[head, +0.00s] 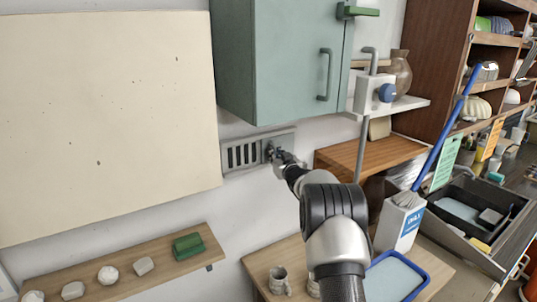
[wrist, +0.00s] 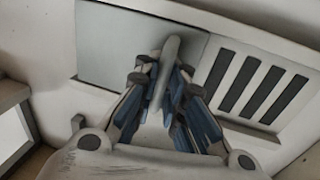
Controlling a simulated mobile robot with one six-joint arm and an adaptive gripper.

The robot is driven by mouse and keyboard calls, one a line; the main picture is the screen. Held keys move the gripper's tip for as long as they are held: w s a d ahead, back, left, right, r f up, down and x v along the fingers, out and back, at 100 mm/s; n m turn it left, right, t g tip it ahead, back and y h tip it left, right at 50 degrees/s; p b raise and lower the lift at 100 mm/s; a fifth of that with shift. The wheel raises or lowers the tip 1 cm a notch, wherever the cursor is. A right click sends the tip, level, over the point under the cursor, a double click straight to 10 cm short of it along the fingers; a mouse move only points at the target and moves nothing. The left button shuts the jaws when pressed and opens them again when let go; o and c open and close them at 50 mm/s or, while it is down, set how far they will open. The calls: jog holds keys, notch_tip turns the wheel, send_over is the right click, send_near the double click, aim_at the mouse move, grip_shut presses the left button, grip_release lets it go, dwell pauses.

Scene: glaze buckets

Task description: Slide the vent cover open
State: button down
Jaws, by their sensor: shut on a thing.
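The vent (head: 243,154) is a pale grey plate on the wall below the green cabinet, with several dark upright slots showing at its left in the head view. Its flat grey cover (wrist: 115,45) covers the part beside the slots; in the wrist view the slots are on the right. The cover has a light upright handle (wrist: 170,58) near its slot-side edge. My gripper (head: 275,153) is at the cover in the head view. In the wrist view its fingers (wrist: 165,90) are closed around the handle from both sides. The fingers hide the handle's lower part.
The green cabinet (head: 283,65) hangs just above the vent. A large cream board (head: 105,120) is on the wall to the left. A wooden shelf (head: 365,155) is close on the right. A lower shelf (head: 150,258) holds stones and a green block.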

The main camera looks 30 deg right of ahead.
jog(key=shift+d, duration=0.15)
jog(key=c, duration=1.9)
grip_release()
jog(key=shift+s+d, duration=0.15)
jog(key=shift+s, duration=0.05)
jog(key=shift+c, duration=0.2)
jog(key=s+a, duration=0.2)
jog(key=s, duration=0.9)
jog(key=shift+s, duration=0.35)
